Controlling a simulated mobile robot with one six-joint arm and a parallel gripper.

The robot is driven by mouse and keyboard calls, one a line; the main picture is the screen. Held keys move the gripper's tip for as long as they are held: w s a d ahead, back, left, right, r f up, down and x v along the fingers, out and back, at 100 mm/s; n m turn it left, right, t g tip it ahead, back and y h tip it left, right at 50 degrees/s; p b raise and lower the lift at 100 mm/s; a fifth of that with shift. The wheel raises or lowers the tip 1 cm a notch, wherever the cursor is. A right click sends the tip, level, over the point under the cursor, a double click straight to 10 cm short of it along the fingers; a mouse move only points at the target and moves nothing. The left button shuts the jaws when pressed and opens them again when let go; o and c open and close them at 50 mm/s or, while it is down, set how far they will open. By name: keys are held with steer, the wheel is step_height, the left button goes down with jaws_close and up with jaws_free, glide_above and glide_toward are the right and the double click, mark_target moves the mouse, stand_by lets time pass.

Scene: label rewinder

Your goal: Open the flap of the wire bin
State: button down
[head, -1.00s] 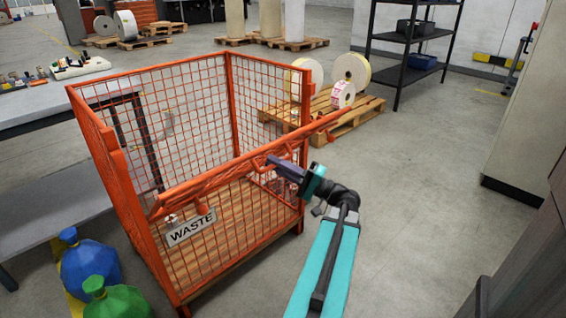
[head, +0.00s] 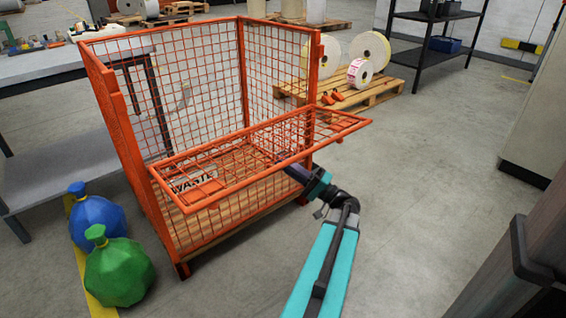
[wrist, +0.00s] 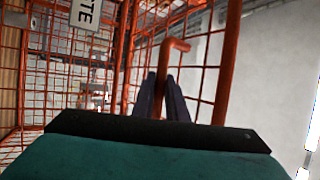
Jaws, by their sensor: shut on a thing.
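The orange wire bin (head: 118,118) stands in the middle of the head view. Its mesh flap (head: 228,191) is swung outward from the front and lies nearly flat, jutting towards me. The white WASTE sign (head: 193,183) shows through the flap's mesh, and part of it shows in the wrist view (wrist: 87,13). My gripper (head: 285,166) is at the flap's outer edge, with its fingertips partly hidden behind the mesh. In the wrist view my gripper (wrist: 162,90) is shut on a bent orange bar (wrist: 177,45), apparently the flap's handle.
A blue bag (head: 97,220) and a green bag (head: 120,272) stand on the floor left of the bin. A grey table (head: 45,70) is behind them. A pallet (head: 385,92) with label rolls is behind right.

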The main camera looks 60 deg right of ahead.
steer(key=shift+s+d+f, duration=0.15)
steer(key=shift+d+f, duration=0.1)
steer(key=shift+f, duration=0.25)
steer(key=shift+d, duration=0.1)
steer(key=c, duration=1.8)
jaws_free()
steer(key=shift+o, duration=0.2)
steer(key=shift+r, duration=0.1)
steer(key=shift+s, duration=0.25)
steer(key=p+v, duration=0.2)
steer(key=v, duration=1.1)
steer(key=shift+f+p, duration=0.3)
steer(key=shift+f, duration=0.1)
